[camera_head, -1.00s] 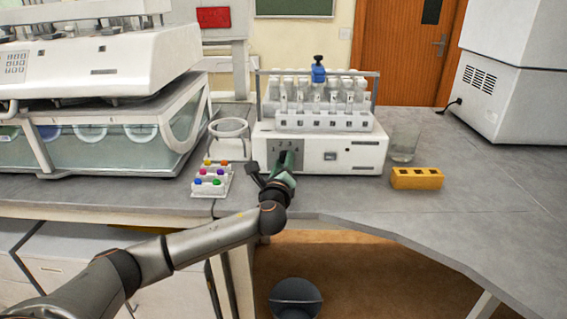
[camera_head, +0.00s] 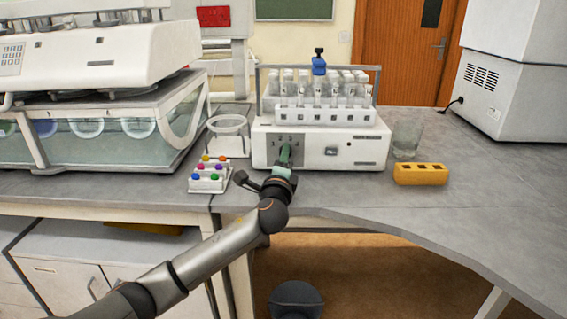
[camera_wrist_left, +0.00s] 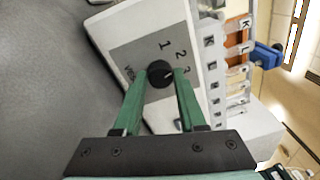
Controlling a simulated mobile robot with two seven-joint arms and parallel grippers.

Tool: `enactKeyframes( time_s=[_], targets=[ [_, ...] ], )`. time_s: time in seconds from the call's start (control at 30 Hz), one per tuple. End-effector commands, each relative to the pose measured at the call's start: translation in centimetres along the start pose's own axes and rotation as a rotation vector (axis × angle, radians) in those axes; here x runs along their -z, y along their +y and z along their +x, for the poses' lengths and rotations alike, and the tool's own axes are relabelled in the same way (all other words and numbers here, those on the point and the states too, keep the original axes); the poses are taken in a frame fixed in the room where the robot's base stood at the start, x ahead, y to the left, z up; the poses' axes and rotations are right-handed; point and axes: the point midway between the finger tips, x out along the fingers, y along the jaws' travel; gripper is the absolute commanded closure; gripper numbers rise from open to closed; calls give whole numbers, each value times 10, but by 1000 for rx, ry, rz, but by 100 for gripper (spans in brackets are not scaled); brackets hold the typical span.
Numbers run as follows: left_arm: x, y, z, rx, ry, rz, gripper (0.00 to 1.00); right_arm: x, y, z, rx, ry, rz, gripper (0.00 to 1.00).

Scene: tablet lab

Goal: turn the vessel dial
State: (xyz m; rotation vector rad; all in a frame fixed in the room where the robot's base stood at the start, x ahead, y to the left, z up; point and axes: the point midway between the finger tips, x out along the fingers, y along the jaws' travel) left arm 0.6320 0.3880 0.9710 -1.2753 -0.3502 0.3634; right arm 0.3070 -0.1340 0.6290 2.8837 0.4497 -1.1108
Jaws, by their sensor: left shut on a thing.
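The vessel dial (camera_wrist_left: 160,74) is a round black knob on a grey panel (camera_wrist_left: 130,58) marked 1, 2, 3 in the left wrist view. The panel is on the front of a white machine (camera_head: 357,151) on the bench. My left gripper (camera_wrist_left: 158,84) is shut on the dial, with one green finger on each side of it. In the head view my left gripper (camera_head: 285,158) reaches the left part of the machine's front and hides the dial. My right gripper is not in view.
A rack of vials (camera_head: 322,116) sits on top of the machine. Capped tubes in a small white rack (camera_head: 208,184) and a ring stand (camera_head: 228,125) are to the left. A glass beaker (camera_head: 407,138) and a yellow block (camera_head: 420,175) are to the right.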

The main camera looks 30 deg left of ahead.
Motion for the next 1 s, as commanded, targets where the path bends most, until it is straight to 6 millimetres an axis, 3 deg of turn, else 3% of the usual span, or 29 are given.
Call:
enactKeyframes(
  time_s=[0.23,0.8,0.83,1.0],
  targets=[
    [1,2,0,4,-7,-100,100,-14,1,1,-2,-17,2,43],
    [1,1,0,6,-9,-129,100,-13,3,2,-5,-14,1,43],
    [1,1,0,6,-9,-129,56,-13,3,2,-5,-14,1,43],
    [1,1,0,7,-9,-129,37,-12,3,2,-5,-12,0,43]
  ],
)
